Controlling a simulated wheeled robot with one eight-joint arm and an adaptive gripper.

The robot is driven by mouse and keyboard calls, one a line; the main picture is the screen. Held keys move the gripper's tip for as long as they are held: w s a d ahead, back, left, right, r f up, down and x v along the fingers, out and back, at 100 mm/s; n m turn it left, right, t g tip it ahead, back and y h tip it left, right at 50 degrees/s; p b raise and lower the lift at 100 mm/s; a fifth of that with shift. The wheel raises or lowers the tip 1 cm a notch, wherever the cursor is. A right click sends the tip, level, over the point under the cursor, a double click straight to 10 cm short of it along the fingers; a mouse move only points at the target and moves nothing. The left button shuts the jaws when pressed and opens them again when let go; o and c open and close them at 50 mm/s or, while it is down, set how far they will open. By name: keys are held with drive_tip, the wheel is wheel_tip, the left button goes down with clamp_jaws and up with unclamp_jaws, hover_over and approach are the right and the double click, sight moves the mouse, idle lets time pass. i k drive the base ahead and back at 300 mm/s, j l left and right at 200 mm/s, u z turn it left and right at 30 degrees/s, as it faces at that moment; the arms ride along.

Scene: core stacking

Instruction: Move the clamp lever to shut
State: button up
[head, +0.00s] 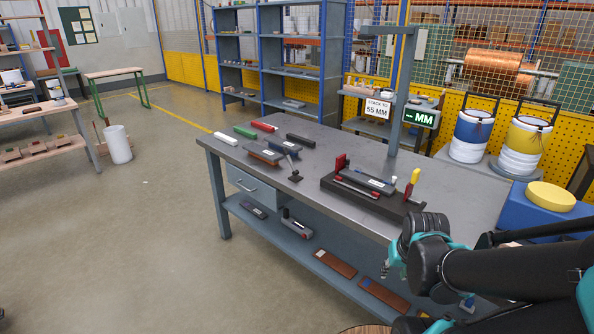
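A dark fixture base (327,184) lies on the grey workbench (455,190), right of the bench's middle. A lever with a yellow grip (413,177) stands roughly upright at its right end, with a red part below the grip. I take it for the clamp lever. A red block (341,162) stands at the fixture's left end. A grey bar (366,180) and a thin red-ended rod (357,189) lie between them. My gripper (384,270) hangs in front of the bench's near edge, below and apart from the lever. It is small and partly hidden, so its opening is unclear.
White, green, red and black bars (245,132) and stacked brown and grey pieces (265,154) lie on the bench's left. A post (401,95) behind the fixture carries a "STACK TO 55 MM" sign (377,108) and a "-- MM" display (419,117). Bench top right of the lever is clear.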

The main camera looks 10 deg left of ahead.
sight(295, 172)
drive_tip(key=k+z, duration=0.2)
drive_tip(key=z, duration=0.25)
drive_tip(key=k+l+z, duration=0.1)
drive_tip(key=k+z, duration=0.15)
drive_tip(key=z, duration=2.35)
drive_tip(key=k+j+z, duration=0.2)
drive_tip(key=z, duration=0.2)
drive_tip(key=k+j+z, duration=0.5)
drive_tip(key=z, duration=0.25)
drive_tip(key=k+j, duration=0.15)
drive_tip(key=k, duration=0.35)
drive_tip(key=k+j, duration=0.1)
drive_tip(key=k, duration=0.35)
drive_tip(key=k+j, duration=0.15)
drive_tip(key=k, duration=0.35)
drive_tip(key=k+j, duration=0.15)
drive_tip(key=k, duration=2.2)
drive_tip(key=k+u, duration=0.15)
drive_tip(key=u, duration=0.3)
drive_tip(key=k+u, duration=0.1)
drive_tip(key=u, duration=0.35)
drive_tip(key=k+j+u, duration=0.1)
drive_tip(key=u, duration=0.35)
drive_tip(key=l+u, duration=0.4)
drive_tip(key=k+j, duration=0.05)
drive_tip(key=j, duration=0.05)
